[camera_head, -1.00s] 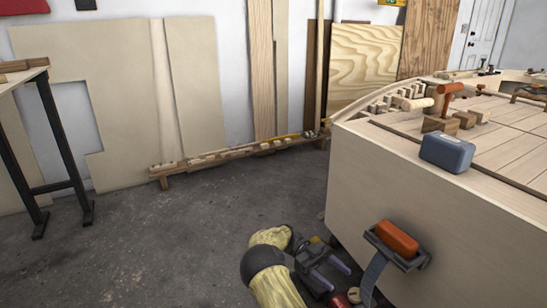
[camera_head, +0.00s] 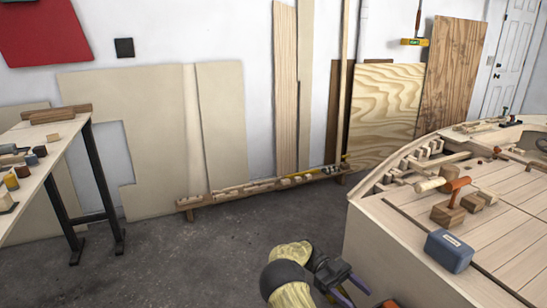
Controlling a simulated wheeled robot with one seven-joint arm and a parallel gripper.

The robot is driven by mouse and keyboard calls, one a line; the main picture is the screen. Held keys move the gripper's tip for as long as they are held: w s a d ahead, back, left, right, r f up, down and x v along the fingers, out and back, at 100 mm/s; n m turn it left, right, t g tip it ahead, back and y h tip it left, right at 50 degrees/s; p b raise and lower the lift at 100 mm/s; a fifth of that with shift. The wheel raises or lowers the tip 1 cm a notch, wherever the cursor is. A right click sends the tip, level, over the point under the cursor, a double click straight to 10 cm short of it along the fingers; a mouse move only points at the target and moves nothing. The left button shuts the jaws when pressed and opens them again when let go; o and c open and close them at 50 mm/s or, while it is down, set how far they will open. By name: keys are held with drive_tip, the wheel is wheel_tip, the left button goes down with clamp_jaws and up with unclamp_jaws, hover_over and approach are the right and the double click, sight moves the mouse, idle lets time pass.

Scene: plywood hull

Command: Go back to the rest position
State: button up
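My gripper (camera_head: 350,291) is low in the head view, at the bottom edge right of centre. Its two purple-tipped fingers are apart, with nothing visible between them. The fingertips are near the bottom border, so part of the gripper is cut off. My arm, with a yellowish sleeve and dark joint, shows just left of it. The gripper is in front of the pale plywood hull (camera_head: 367,250), near its left side. I cannot tell how far it is from the hull wall.
On the hull top are a blue-grey box (camera_head: 448,251), an orange-handled tool (camera_head: 456,188) and wooden blocks (camera_head: 448,215). An orange item (camera_head: 388,303) shows at the bottom edge. A workbench (camera_head: 50,148) stands left. A low wooden rack (camera_head: 262,188) lines the wall. Grey floor (camera_head: 190,260) between is clear.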

wheel_tip(320, 180, up, 13)
drive_tip(key=p, duration=1.1)
